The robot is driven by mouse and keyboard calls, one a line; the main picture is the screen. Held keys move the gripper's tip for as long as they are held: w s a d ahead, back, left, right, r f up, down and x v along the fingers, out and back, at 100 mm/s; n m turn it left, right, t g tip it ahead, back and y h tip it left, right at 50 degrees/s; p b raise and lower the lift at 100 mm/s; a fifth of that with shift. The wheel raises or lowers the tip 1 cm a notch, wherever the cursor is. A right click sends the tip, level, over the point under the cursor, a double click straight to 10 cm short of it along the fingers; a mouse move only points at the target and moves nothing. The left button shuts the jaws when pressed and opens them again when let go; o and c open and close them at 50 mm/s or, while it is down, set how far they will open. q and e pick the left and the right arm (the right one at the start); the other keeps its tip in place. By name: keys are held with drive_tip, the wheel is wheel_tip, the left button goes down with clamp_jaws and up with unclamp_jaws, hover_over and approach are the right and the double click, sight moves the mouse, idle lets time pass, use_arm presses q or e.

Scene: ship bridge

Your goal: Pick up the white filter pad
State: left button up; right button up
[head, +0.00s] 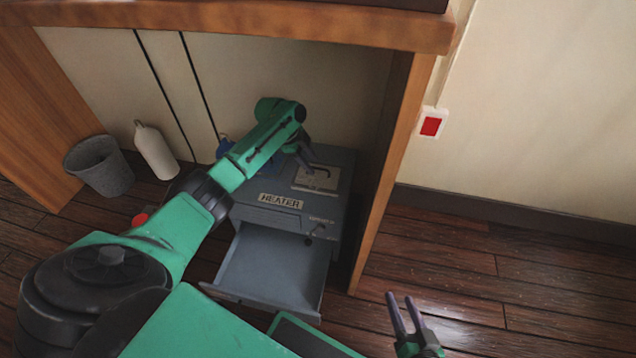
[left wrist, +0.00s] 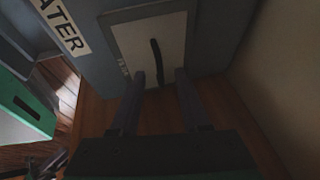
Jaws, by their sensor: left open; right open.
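I cannot make out a white filter pad in either view. The grey heater (head: 345,205) stands under the wooden desk, with a pale square panel (head: 301,181) bearing a dark bar handle on its top. The panel also shows in the left wrist view (left wrist: 133,40), with the handle (left wrist: 157,62) running between or just beyond my fingers. My left gripper (head: 305,158) is open above the panel; its fingertips also show in the left wrist view (left wrist: 160,76). Contact with the handle cannot be told. My right gripper (head: 401,298) is open and empty above the floor at lower right.
The heater's front drawer (head: 275,265) is pulled out and looks empty. A grey bin (head: 99,167) and a white bottle (head: 155,152) stand at the left. The desk's side panel (head: 382,170) stands close right of the heater. The floor at right is clear.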

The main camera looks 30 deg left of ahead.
sight(318, 174)
use_arm(q)
drive_tip(key=x, duration=0.2)
drive_tip(key=shift+w+f, duration=0.1)
drive_tip(key=shift+f, duration=0.2)
drive_tip(key=shift+r, duration=0.15)
clamp_jaws()
idle(0.9)
